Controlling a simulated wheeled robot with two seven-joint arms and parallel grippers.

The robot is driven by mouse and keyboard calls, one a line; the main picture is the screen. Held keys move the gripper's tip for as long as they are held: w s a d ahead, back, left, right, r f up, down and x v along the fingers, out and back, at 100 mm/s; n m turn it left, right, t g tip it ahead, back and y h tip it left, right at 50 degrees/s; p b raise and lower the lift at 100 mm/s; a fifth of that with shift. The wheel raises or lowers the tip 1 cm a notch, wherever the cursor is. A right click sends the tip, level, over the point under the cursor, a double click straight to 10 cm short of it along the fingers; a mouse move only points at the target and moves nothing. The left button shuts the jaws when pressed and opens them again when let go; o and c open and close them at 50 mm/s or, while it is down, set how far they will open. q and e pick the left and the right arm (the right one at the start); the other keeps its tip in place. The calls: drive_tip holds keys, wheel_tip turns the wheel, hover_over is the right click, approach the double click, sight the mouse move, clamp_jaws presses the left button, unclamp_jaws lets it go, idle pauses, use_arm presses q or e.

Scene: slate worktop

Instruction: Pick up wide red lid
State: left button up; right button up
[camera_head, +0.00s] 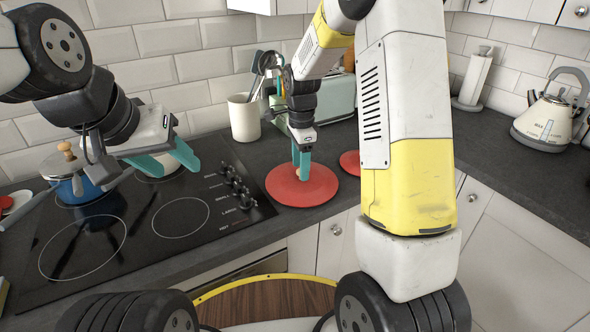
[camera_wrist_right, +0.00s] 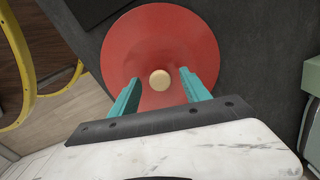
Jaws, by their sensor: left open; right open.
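The wide red lid (camera_head: 314,190) lies flat on the dark worktop, just right of the hob. It has a small pale round knob at its middle. My right gripper (camera_head: 301,174) points down over the lid, with its teal fingers at the knob. In the right wrist view, the lid (camera_wrist_right: 185,45) fills the middle and its knob (camera_wrist_right: 160,80) sits between the open fingertips of my right gripper (camera_wrist_right: 160,78), with gaps on both sides. My left gripper (camera_head: 165,162) is open and empty above the hob.
A second, smaller red item (camera_head: 350,162) lies behind, partly hidden by my right arm. A utensil crock (camera_head: 244,118) and a pale green toaster (camera_head: 338,98) stand at the back. The black hob (camera_head: 140,215) and a blue pot (camera_head: 72,188) are on the left. A kettle (camera_head: 545,118) stands far right.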

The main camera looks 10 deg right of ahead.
drive_tip(key=shift+f, duration=0.9)
drive_tip(key=shift+c, duration=0.4)
drive_tip(key=shift+r, duration=0.1)
clamp_jaws()
